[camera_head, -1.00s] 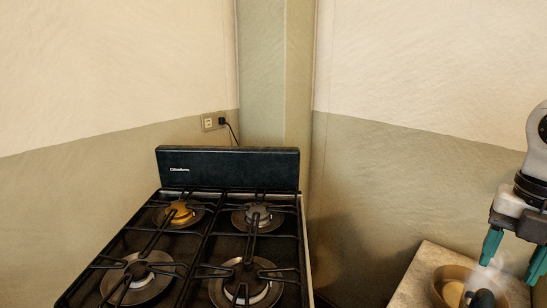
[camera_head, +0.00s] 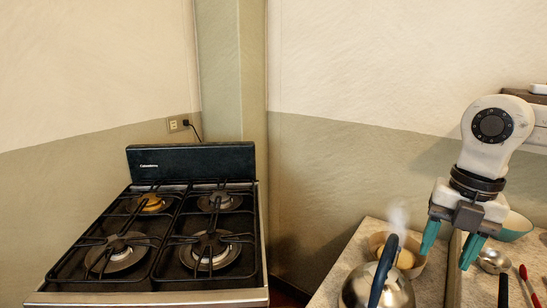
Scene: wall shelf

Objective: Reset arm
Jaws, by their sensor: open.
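My gripper (camera_head: 447,248) hangs at the right of the head view, pointing down. Its two teal fingers are spread apart with nothing between them. It appears above the counter, near a steaming metal kettle (camera_head: 398,292) with a dark handle. A tan bowl (camera_head: 411,270) sits behind the kettle, partly hidden by its handle.
A black gas stove (camera_head: 150,240) with several burners stands at the left. The stone-topped counter (camera_head: 345,262) at the right also holds a teal-and-white bowl (camera_head: 514,228), a small metal item (camera_head: 493,261) and a red-tipped utensil (camera_head: 524,273). A shelf (camera_head: 538,98) shows at the right edge.

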